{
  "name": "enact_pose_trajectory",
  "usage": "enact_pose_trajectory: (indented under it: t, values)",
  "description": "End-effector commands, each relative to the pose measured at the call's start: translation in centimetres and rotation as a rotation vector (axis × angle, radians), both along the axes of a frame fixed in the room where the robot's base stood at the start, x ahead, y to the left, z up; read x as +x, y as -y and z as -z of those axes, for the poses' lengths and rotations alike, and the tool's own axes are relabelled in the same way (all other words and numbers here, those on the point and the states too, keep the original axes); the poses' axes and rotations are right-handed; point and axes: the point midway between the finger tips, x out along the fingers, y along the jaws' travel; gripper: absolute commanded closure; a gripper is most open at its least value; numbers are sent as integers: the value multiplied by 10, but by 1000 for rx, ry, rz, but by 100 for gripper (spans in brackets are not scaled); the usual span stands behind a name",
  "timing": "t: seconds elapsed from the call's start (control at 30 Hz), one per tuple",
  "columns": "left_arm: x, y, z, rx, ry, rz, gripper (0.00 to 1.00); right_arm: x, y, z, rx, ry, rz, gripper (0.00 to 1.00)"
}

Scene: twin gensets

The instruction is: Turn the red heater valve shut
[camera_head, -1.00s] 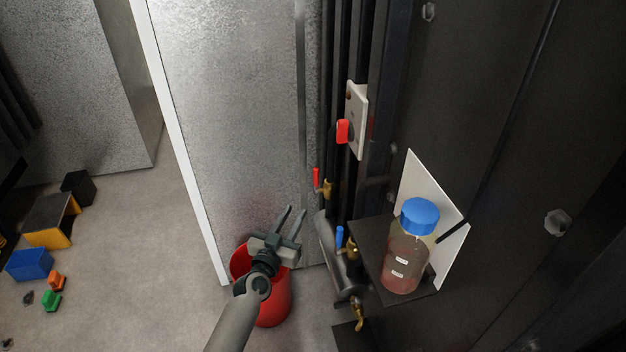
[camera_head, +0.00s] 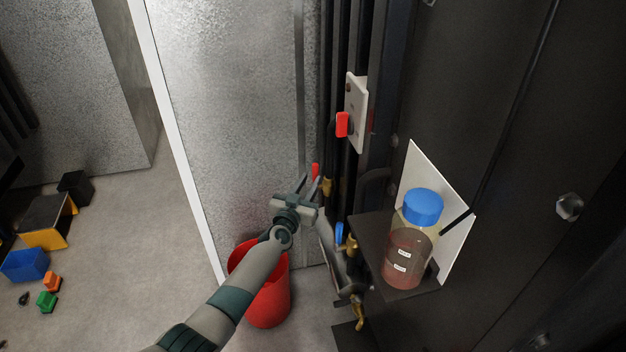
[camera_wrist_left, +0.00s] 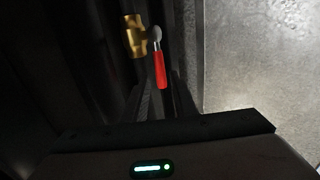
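The red heater valve is a small brass valve (camera_head: 327,186) with a red lever (camera_head: 315,171) on the dark pipes beside the metal panel. In the head view the lever points up, left of the brass body. My left gripper (camera_head: 311,181) is just below the lever, its two fingers apart and pointing up toward it; whether they touch it I cannot tell. In the left wrist view the red lever (camera_wrist_left: 160,68) and brass body (camera_wrist_left: 133,36) show clearly, with nothing visibly closed on the lever. My right gripper is not in view.
A blue-levered valve (camera_head: 339,234) sits lower right. A shelf (camera_head: 366,232) holds a blue-capped bottle (camera_head: 408,245). A red switch knob (camera_head: 342,124) is on a white plate above. A red bucket (camera_head: 268,300) stands below my arm.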

Motion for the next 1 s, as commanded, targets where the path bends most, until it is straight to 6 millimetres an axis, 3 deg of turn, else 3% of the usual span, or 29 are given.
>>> enact_pose_trajectory:
  t: [0.33,0.77,0.87,1.0]
  values:
    - [32,9,1,2,2,0,75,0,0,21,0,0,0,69]
    - [36,10,0,0,0,-1,75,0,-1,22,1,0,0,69]
    - [36,10,0,0,0,-1,98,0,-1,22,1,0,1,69]
    - [36,10,0,0,0,-1,100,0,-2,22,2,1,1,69]
